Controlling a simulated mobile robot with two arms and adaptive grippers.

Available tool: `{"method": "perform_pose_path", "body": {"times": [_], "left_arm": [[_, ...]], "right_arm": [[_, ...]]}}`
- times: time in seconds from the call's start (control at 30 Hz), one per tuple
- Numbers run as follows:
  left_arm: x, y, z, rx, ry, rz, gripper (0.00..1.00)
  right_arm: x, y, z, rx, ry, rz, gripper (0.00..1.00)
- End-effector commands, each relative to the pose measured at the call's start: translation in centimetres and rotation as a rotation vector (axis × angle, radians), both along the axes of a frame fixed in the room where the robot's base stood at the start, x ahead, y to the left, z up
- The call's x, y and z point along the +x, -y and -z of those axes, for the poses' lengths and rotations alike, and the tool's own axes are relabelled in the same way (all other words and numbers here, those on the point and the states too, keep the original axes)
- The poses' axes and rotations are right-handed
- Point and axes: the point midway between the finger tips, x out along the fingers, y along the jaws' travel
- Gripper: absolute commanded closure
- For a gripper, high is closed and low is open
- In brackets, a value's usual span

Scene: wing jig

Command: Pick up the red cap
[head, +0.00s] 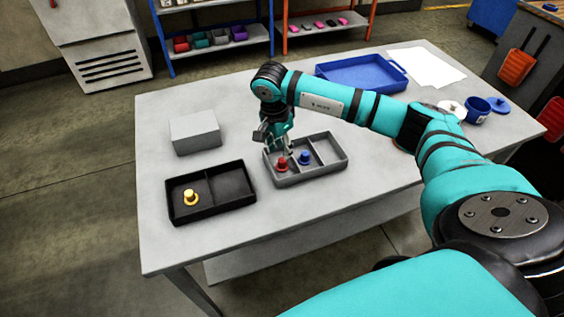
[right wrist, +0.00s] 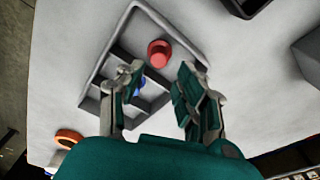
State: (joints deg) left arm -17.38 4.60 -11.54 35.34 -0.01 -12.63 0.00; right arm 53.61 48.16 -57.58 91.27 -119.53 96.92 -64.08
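The red cap (head: 282,163) stands in the left part of the grey divided tray (head: 322,177), near a blue cap (head: 305,157). In the right wrist view the red cap (right wrist: 159,53) lies just beyond the fingertips, roughly in line with the gap between them. My right gripper (right wrist: 157,88) is open and empty, with its fingers apart. In the head view my right gripper (head: 281,147) hangs over the left end of the grey tray, close to the red cap. The blue cap (right wrist: 139,86) is partly hidden behind a finger. My left gripper is not in view.
A black two-part tray (head: 228,184) with a yellow cap (head: 190,197) stands at the left. A grey box (head: 195,132) is behind it. A blue tray (head: 360,76), white sheet (head: 420,66) and blue mug (head: 476,109) are farther off.

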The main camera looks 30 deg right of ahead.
Motion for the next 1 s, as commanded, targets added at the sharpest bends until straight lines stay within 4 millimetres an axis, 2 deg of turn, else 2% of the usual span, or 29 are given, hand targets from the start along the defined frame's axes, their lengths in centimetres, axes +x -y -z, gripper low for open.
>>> {"method": "perform_pose_path", "body": {"times": [0.17,0.3,0.43,0.73,0.93,1.0], "left_arm": [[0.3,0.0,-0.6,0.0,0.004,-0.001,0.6],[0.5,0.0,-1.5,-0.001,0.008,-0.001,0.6],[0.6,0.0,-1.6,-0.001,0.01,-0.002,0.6],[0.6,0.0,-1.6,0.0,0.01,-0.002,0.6],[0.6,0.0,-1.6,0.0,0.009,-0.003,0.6],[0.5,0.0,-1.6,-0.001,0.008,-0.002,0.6]], "right_arm": [[-0.1,0.1,1.2,0.0,-0.003,0.0,0.64],[-0.4,0.2,3.3,0.0,-0.006,0.001,0.64],[-0.2,0.3,5.0,0.001,-0.002,0.001,0.64],[-0.2,0.4,5.6,0.0,0.0,0.0,0.64],[-0.2,0.4,5.6,0.0,0.0,0.0,0.91],[-0.2,0.4,5.6,0.0,0.0,0.0,0.92]]}}
